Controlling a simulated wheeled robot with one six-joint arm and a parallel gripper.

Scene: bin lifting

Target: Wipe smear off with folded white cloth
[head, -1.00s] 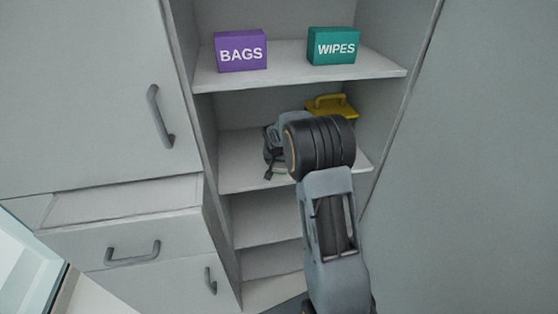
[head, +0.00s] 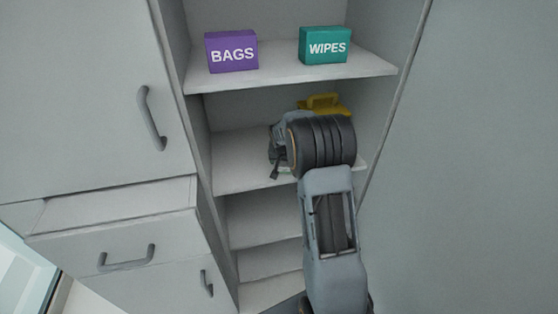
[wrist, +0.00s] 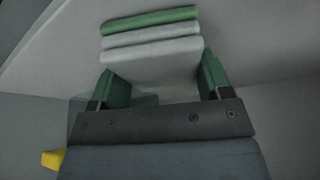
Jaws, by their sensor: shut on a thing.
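The folded white cloth (wrist: 152,62) fills the space between the green fingertips of my gripper (wrist: 158,82) in the wrist view. It has several stacked folds and a green edge on top. My gripper is shut on it from both sides. In the head view my gripper (head: 277,160) is at the middle shelf of the open cabinet, mostly hidden behind my own wrist. Only a thin pale-green sliver of the cloth shows there. I cannot make out a smear in either view.
A yellow handled item (head: 325,104) stands on the middle shelf (head: 235,165), just behind my wrist. A purple BAGS box (head: 231,52) and a teal WIPES box (head: 325,46) are on the shelf above. An open drawer (head: 115,210) juts out at left.

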